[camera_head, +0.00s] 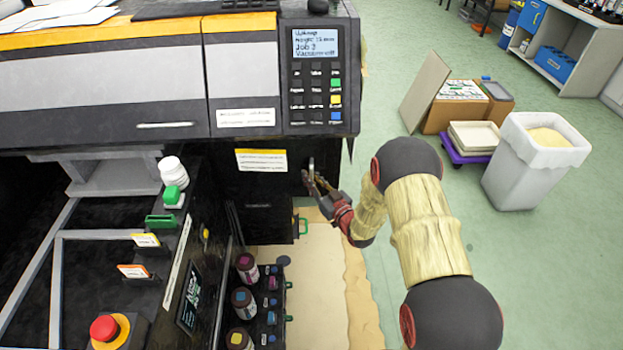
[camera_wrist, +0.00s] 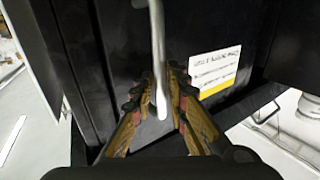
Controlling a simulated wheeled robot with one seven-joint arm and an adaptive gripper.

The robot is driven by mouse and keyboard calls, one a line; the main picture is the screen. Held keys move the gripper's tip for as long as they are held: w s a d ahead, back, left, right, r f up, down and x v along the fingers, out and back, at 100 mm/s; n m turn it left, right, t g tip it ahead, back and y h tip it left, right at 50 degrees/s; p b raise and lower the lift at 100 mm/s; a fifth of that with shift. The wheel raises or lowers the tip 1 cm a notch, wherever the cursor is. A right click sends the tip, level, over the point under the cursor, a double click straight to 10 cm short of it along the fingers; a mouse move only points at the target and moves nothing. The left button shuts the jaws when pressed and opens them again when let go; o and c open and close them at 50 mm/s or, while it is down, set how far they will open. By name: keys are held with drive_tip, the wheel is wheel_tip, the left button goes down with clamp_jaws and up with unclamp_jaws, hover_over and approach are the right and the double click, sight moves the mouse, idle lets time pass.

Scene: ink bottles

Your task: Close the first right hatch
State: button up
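The hatch is a black panel (camera_head: 262,190) under the printer's control panel, with a white and yellow label (camera_head: 261,160) at its top. Whether it sits flush with the body is hard to tell. A light metal handle (camera_head: 311,165) stands at its right side. In the wrist view the handle (camera_wrist: 157,60) runs down between my fingers. My gripper (camera_head: 318,182) is at this handle, its fingers (camera_wrist: 161,80) one on each side with narrow gaps showing. Contact with the handle is not clear.
Ink bottles (camera_head: 245,266) stand in a black rack at lower middle, beside a red emergency button (camera_head: 104,328). A green handle (camera_head: 302,226) sits below the hatch. Boxes (camera_head: 458,105) and a white bin (camera_head: 535,165) stand at right. Green floor between is free.

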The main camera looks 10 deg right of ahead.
drive_tip(key=shift+c, duration=1)
clamp_jaws()
